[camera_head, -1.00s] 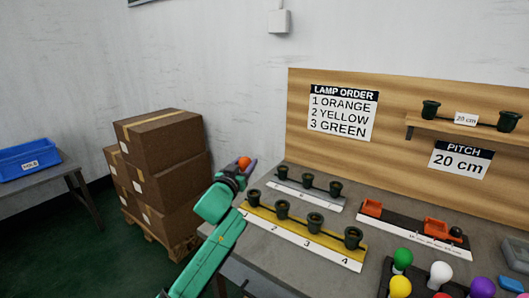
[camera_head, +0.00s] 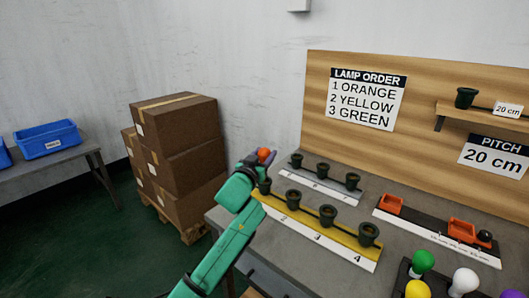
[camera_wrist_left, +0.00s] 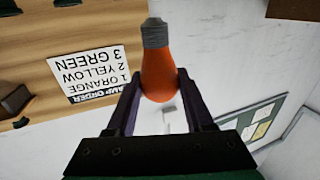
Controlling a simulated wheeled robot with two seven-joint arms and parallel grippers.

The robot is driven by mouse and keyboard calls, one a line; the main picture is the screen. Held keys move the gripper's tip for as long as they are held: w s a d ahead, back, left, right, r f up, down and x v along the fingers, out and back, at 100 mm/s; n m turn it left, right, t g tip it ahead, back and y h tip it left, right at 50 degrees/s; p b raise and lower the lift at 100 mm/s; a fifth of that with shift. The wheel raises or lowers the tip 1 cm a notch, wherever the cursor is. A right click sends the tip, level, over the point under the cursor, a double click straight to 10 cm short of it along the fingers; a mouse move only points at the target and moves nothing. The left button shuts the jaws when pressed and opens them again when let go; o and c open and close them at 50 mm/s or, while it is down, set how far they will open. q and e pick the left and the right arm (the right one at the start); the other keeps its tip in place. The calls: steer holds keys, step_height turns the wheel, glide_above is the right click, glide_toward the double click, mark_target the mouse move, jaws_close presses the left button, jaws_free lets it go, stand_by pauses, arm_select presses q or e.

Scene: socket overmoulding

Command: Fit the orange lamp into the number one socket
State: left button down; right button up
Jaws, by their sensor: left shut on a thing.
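My left gripper (camera_head: 264,160) is shut on the orange lamp (camera_head: 263,154). In the left wrist view the orange bulb (camera_wrist_left: 158,72) sits between the two fingers, with its grey base pointing to the picture's top; that picture is upside down. The yellow strip (camera_head: 345,243) on the bench carries a row of dark green sockets. The socket at its left end (camera_head: 264,187) is partly covered by my left arm, and the label 1 is hidden. The lamp appears above that socket in the head view, apart from it; the depth is unclear. My right gripper is not in view.
A grey strip with dark sockets (camera_head: 324,184) lies just behind the yellow one. A dark rail with orange blocks (camera_head: 461,231) and a tray with coloured lamps (camera_head: 423,262) are to the right. The lamp order sign (camera_head: 368,98) hangs on the wooden board.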

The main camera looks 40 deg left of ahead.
arm_select(q)
step_height(320, 180, down, 2)
steer(key=shift+f+b, duration=0.2)
steer(key=shift+b, duration=0.35)
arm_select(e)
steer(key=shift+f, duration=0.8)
arm_select(q)
steer(key=shift+r+p, duration=0.1)
steer(key=shift+p, duration=0.25)
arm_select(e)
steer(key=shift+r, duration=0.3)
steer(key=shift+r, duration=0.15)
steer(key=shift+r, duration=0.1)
arm_select(q)
steer(key=shift+p, duration=0.45)
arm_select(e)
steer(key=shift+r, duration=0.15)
arm_select(q)
steer(key=shift+f+b, duration=0.95)
steer(key=shift+f, duration=0.35)
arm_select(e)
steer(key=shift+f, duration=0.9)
